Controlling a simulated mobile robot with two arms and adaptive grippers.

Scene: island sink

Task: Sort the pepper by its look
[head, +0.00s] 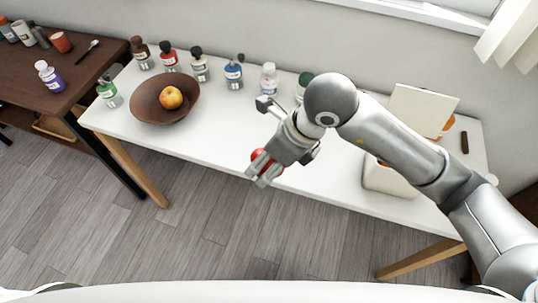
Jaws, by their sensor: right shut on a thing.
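My right gripper (262,173) is shut on a round red thing, which I take to be the pepper (259,157). It is near the front edge of the white table (215,133), and the fingers hide much of it. The brown bowl (150,113) stands to its left on the table and holds a yellow-red fruit (171,97) that looks like an apple. A white box (388,181) with a raised lid (421,110) stands on the right, partly behind my arm. My left gripper is not in view.
Several small bottles line the back of the table, among them a blue one (233,74) and a red one (169,58). A green bottle (109,92) stands left of the bowl.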

